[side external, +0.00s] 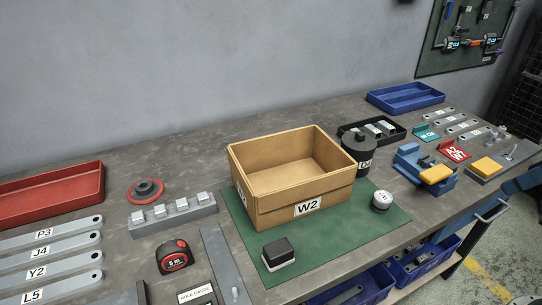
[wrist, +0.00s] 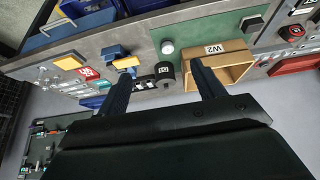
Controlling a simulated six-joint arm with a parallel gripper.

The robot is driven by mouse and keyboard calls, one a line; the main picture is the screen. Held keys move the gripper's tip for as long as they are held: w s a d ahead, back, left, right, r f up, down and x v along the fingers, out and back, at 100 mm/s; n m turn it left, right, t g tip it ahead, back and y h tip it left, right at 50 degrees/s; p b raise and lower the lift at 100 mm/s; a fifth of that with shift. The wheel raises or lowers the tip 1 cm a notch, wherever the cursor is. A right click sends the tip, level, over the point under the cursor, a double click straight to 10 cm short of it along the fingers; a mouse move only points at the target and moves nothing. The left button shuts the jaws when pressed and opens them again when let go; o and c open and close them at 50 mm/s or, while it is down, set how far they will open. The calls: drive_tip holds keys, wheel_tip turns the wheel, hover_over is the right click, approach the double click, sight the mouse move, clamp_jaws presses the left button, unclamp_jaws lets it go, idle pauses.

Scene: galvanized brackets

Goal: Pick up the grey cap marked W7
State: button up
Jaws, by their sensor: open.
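A small round grey-white cap (side external: 381,201) stands on the right part of the green mat, right of the cardboard box marked W2 (side external: 307,209). A label shows on its top, too small to read. The cap also shows in the wrist view (wrist: 167,47), beyond my fingertips. My gripper (wrist: 161,69) is open, with its two dark fingers spread and nothing between them. It appears well away from the bench and is not in the side external view.
A black jar (side external: 358,160) stands behind the cap. A black-and-white block (side external: 279,254) sits at the mat's front. A blue-and-yellow clamp (side external: 425,172) and a red labelled piece (side external: 454,150) lie to the right. Bare green mat (side external: 345,228) surrounds the cap.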

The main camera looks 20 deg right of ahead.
drive_tip(key=n+g, duration=0.6)
drive_tip(key=n, duration=1)
hover_over(383, 196)
wheel_tip(383, 196, down, 11)
drive_tip(key=shift+s+a+f, duration=0.1)
drive_tip(key=shift+f, duration=0.05)
drive_tip(key=shift+f, duration=0.1)
drive_tip(key=shift+f, duration=4.2)
drive_tip(key=shift+f, duration=2.55)
